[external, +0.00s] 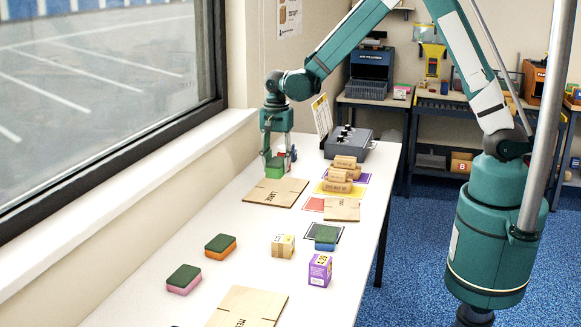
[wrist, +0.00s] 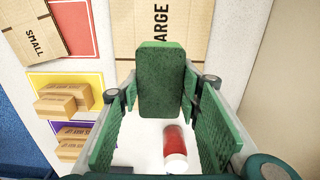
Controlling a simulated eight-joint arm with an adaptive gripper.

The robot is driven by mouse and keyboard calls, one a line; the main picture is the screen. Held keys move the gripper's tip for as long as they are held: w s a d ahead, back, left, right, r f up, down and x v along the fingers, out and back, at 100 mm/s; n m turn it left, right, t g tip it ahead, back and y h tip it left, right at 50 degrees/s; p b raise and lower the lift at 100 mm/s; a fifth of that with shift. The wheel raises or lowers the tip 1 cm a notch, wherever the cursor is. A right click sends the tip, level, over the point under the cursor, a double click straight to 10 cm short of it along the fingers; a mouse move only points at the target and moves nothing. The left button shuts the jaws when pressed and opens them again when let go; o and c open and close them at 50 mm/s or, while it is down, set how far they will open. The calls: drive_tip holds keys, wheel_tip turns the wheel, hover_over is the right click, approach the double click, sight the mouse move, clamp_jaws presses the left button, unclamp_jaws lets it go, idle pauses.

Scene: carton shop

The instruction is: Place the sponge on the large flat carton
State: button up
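A green sponge (external: 275,170) is between the fingers of my gripper (external: 276,158) at the far edge of the large flat carton (external: 270,196). The carton lies flat on the white table, with "LARGE" printed on it. In the wrist view the sponge (wrist: 161,85) stands between both green finger pads, which appear to press its sides; it overlaps the near edge of the large carton (wrist: 125,30). I cannot tell whether the sponge touches the carton or hangs just above it.
A red and white cylinder (wrist: 176,142) stands close to my fingers. Two more sponges (external: 220,246) (external: 184,279), another flat carton (external: 246,308) and small boxes (external: 319,270) lie nearer.

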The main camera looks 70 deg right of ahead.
sight(277, 161)
drive_tip(key=shift+f, duration=1.1)
drive_tip(key=shift+f, duration=1.85)
drive_tip(key=shift+f+b, duration=0.15)
drive_tip(key=shift+b, duration=0.15)
drive_tip(key=o, duration=0.6)
drive_tip(key=shift+r+p, duration=0.45)
drive_tip(key=shift+r, duration=5.7)
